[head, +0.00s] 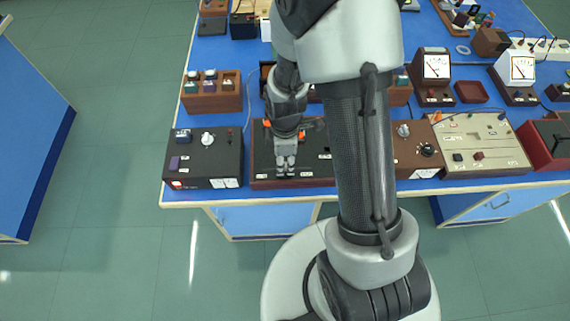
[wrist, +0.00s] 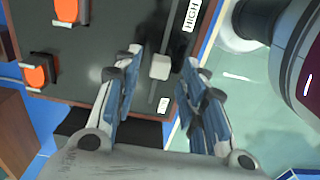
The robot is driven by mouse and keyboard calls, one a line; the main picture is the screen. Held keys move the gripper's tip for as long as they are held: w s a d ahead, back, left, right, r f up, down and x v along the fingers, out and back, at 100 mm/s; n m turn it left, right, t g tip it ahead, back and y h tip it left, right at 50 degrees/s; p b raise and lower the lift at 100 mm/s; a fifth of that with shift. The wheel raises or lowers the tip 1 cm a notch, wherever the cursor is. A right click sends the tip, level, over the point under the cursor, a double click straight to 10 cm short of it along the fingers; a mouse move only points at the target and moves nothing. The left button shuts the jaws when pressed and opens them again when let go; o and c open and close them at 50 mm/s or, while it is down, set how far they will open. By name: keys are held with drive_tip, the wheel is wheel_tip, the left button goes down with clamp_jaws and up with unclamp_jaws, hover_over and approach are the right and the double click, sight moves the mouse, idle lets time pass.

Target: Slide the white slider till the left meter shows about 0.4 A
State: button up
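The white slider (wrist: 160,67) is a small pale knob in a slot on a black panel in the wrist view. The slot runs between a HIGH label and a small white label. My gripper (wrist: 161,58) is open, with one finger on each side of the slider and visible gaps to both. In the head view, my gripper (head: 285,173) points down over the black-topped box (head: 316,166), hiding the slider. The left meter (head: 437,66) has a white face on a dark stand; its needle reading is too small to tell.
Orange terminals (wrist: 38,76) stand on the same panel. A black box with a knob (head: 207,138) is to the left, and a brown box with knobs (head: 417,160) to the right. A second meter (head: 522,68) stands farther right. The bench's front edge is close.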

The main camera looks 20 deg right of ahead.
drive_tip(key=shift+f, duration=0.95)
clamp_jaws()
drive_tip(key=shift+d, duration=0.1)
